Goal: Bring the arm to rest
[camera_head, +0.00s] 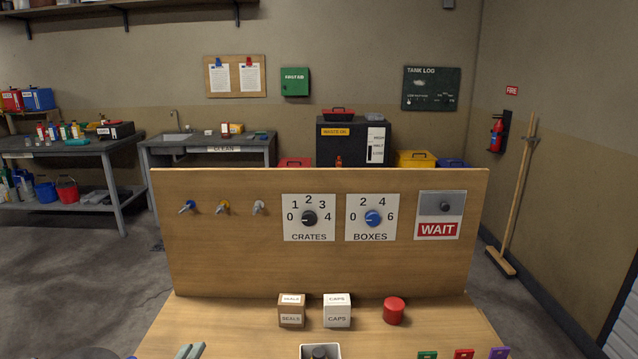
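My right arm and gripper are not in view. I see nothing held.
A wooden panel (240,268) with CRATES (309,218) and BOXES (373,218) dials and a WAIT sign (437,230) stands on the bench. Before it are a SEALS box (291,312), a CAPS box (337,313) and a red cylinder (394,311). Coloured tags (464,354) lie at front right.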

